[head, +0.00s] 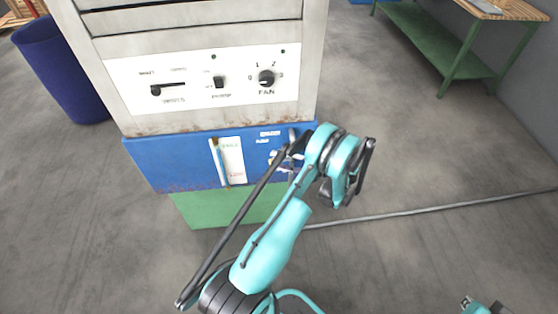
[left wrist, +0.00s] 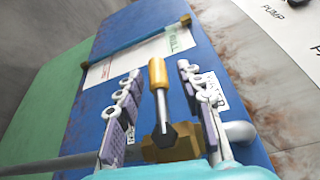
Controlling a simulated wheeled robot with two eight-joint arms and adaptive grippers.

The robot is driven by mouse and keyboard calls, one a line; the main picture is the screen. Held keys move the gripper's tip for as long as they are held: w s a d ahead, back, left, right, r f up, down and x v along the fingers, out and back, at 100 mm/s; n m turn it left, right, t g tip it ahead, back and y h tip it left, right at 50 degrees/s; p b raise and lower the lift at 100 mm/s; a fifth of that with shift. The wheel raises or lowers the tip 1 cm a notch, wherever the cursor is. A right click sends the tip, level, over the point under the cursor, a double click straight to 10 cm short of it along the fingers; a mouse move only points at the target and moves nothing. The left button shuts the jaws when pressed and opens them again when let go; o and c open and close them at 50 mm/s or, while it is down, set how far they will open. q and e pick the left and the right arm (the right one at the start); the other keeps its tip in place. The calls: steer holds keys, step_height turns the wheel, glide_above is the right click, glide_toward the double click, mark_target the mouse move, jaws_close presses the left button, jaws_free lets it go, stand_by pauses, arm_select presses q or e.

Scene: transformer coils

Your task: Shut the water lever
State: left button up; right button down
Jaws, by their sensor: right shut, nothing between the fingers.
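The water lever (left wrist: 158,78) has an orange-yellow grip on a metal stem, fixed to a brass valve (left wrist: 172,145) on a blue panel. In the left wrist view it stands between the two fingers of my left gripper (left wrist: 160,100). The fingers are open, with a visible gap on each side of the lever. In the head view my left gripper (head: 286,158) is at the right part of the blue panel (head: 180,165) and mostly hides the lever. Only a small part of my right gripper (head: 474,304) shows at the bottom right edge, away from the panel.
A pipe (left wrist: 240,133) passes by the valve. A white gauge strip (head: 231,160) is left of the lever. Above are a fan knob (head: 266,78) and switches. A blue bin (head: 62,70) stands at left, a green workbench (head: 440,40) at right. A cable (head: 430,209) crosses the floor.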

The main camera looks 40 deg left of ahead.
mark_target(279, 159)
arm_select(q)
steer(key=o, duration=0.9)
steer(key=r, duration=0.9)
steer(key=shift+w+a+r, duration=0.2)
steer(key=shift+a, duration=0.15)
steer(key=shift+d+r, duration=0.15)
steer(key=shift+r, duration=0.1)
steer(key=shift+w+d+r, duration=0.1)
steer(key=shift+d+r, duration=0.2)
steer(key=shift+d, duration=0.1)
steer(key=shift+c, duration=1)
steer(key=shift+s+d+r, duration=0.15)
steer(key=shift+s+d, duration=0.05)
steer(key=shift+s, duration=0.05)
steer(key=c, duration=0.7)
steer(key=shift+a+f, duration=0.4)
steer(key=shift+a, duration=0.05)
steer(key=shift+d, duration=0.15)
steer(key=shift+r, duration=0.1)
